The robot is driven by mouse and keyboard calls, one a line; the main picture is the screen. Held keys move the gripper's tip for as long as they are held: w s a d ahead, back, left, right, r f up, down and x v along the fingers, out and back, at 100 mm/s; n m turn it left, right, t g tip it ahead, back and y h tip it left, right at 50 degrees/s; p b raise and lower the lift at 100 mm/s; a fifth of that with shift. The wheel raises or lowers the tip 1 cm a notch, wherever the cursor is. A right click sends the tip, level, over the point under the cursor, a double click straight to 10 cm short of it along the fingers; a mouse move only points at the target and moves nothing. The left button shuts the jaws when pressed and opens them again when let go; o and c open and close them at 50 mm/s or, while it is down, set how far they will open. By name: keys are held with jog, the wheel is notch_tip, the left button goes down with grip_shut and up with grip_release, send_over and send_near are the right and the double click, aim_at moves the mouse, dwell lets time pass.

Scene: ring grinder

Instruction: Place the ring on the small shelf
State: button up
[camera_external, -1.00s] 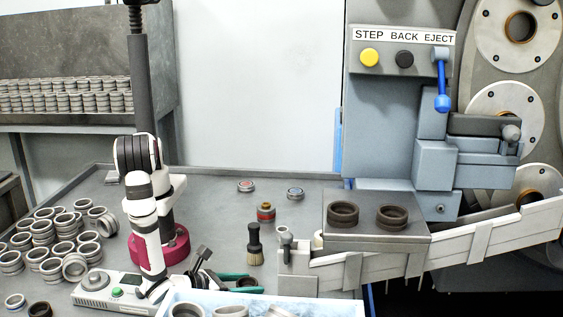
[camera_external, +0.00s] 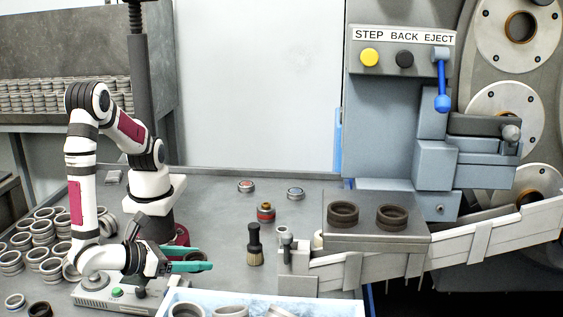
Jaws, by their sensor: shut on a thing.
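My gripper (camera_external: 196,260), with teal fingers, is low at the front left, just above and right of the white gauge device. It points right and is shut on a ring, which is hardly visible between the fingers. A small grey raised shelf (camera_external: 375,238) stands at the right, in front of the machine, with two dark rings, a left one (camera_external: 342,214) and a right one (camera_external: 392,216), side by side on it. My gripper is well to the left of this shelf and apart from it.
Several stacked rings (camera_external: 45,240) lie at the left. A light blue bin (camera_external: 300,303) with rings is at the front. A brush (camera_external: 255,245), a red-topped item (camera_external: 265,212) and a sloping chute (camera_external: 480,245) stand towards the right.

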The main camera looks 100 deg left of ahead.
jog(key=w+a+r+n+g+y, duration=0.1)
jog(key=w+a+r, duration=0.3)
jog(key=w+r, duration=0.65)
jog(key=w+a+r+n+g, duration=0.1)
jog(key=w+a+r, duration=0.3)
jog(key=w+r, duration=0.65)
jog(key=w+d+r+m+t+h, duration=0.2)
jog(key=d+r, duration=0.2)
jog(key=d, duration=0.4)
jog(key=w+d+r+m+t+h, duration=0.2)
jog(key=d+r, duration=0.3)
jog(key=d, duration=0.4)
send_over(351, 197)
notch_tip(351, 197, down, 6)
jog(key=shift+s+f, duration=0.1)
jog(key=shift+f, duration=0.15)
notch_tip(351, 197, down, 4)
jog(key=shift+f, duration=0.1)
jog(key=shift+f, duration=0.1)
jog(key=o, duration=1.5)
jog(key=shift+c, duration=0.2)
